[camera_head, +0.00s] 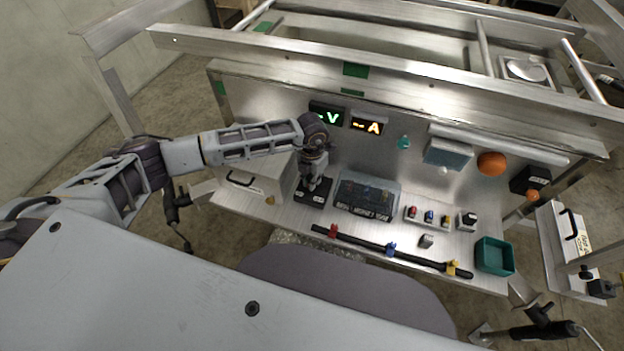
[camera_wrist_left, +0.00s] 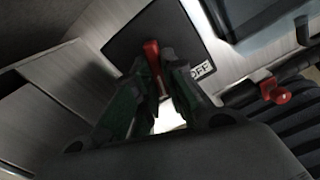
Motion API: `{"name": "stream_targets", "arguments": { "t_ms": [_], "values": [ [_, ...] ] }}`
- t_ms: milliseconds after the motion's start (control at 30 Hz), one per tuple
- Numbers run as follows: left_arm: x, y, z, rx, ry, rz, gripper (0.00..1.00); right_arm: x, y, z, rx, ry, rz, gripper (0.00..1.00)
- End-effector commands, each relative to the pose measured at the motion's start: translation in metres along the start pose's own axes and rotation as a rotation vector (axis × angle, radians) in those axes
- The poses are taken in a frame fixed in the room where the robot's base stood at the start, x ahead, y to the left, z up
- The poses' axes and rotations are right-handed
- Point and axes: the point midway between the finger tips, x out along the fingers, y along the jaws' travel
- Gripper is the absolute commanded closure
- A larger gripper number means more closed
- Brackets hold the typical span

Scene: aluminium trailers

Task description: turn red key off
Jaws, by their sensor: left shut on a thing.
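The red key (camera_wrist_left: 152,56) stands up from a black switch plate in the left wrist view. My left gripper (camera_wrist_left: 160,75) has its two fingers around the red key, shut on it. An "OFF" label (camera_wrist_left: 202,71) is on the plate just right of the fingers. In the head view my left gripper (camera_head: 316,183) points down over the black switch plate (camera_head: 302,195), at the left of the workbench. The key itself is hidden behind the gripper there. My right gripper is not clearly in view.
A dark clear-lidded box (camera_head: 367,196) sits right of the plate. A black bar with red, blue and yellow clamps (camera_head: 391,248) lies along the front edge. A teal bin (camera_head: 494,256) is at the right. Lit V (camera_head: 327,116) and A (camera_head: 368,126) displays are on the back panel.

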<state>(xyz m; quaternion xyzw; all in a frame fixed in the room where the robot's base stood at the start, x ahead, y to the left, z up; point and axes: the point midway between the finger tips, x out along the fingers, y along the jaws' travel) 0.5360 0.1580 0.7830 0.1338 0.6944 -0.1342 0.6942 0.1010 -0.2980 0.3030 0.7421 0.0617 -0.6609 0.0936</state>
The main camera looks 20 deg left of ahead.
Motion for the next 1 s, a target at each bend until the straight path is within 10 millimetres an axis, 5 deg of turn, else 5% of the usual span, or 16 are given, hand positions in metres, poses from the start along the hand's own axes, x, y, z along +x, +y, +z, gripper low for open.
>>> {"name": "stream_targets", "arguments": {
  "t_ms": [700,1000],
  "values": [
    [-0.001,-0.004,0.001,-0.463,0.000,-0.001,1.00,0.000,0.009,0.021,-0.006,-0.023,0.010,0.49],
    [-0.001,-0.005,0.002,-0.708,0.000,0.000,1.00,-0.002,0.006,0.014,-0.003,-0.016,0.006,0.49]
  ]
}}
